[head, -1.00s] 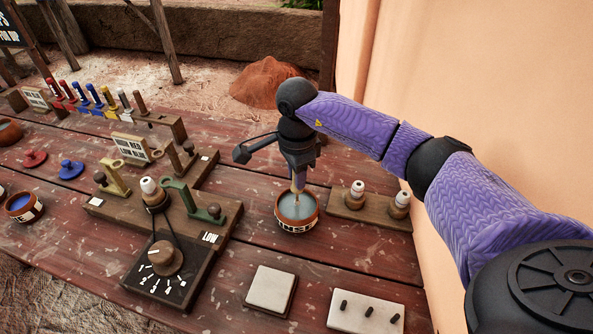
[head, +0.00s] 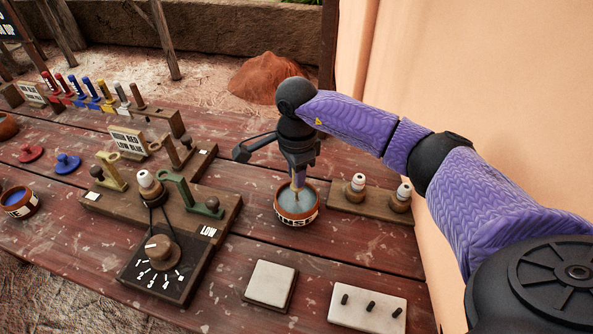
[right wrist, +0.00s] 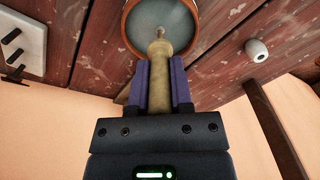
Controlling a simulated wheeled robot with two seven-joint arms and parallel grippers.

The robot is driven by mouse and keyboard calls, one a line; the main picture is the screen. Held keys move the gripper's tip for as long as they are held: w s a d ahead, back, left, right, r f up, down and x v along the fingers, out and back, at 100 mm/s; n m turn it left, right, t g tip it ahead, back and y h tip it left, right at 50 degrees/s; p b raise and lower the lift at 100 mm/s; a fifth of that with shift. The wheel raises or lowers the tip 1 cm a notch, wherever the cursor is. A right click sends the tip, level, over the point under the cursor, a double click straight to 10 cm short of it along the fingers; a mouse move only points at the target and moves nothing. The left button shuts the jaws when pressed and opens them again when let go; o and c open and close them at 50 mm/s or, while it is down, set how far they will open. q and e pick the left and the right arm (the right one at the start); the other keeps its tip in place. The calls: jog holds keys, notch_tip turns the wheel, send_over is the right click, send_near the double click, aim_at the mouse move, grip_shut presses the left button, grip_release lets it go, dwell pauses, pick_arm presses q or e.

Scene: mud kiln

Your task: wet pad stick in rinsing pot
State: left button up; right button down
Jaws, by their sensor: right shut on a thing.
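The rinsing pot (head: 297,217) is a brown clay pot with a white lettered band and grey-blue water, standing on the red table. My right gripper (head: 298,178) is above the pot, pointing down, shut on the pad stick (head: 297,192). In the right wrist view the gripper (right wrist: 159,90) holds the stick (right wrist: 160,62) by its tan shaft between purple fingers. The stick's narrow end reaches over the water in the pot (right wrist: 128,20); how deep the tip sits is hard to tell. My left gripper is not in view.
Right of the pot is a wooden stand (head: 372,202) with two white-topped pegs. A wheel stand with a dial (head: 160,250) is to the left. A pale square block (head: 270,283) and a pegged plate (head: 367,308) lie in front. A blue-filled pot (head: 19,203) stands far left.

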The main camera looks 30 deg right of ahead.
jog(key=shift+r, duration=0.1)
dwell(0.3)
notch_tip(320, 180, up, 7)
jog(key=p, duration=0.5)
dwell(0.4)
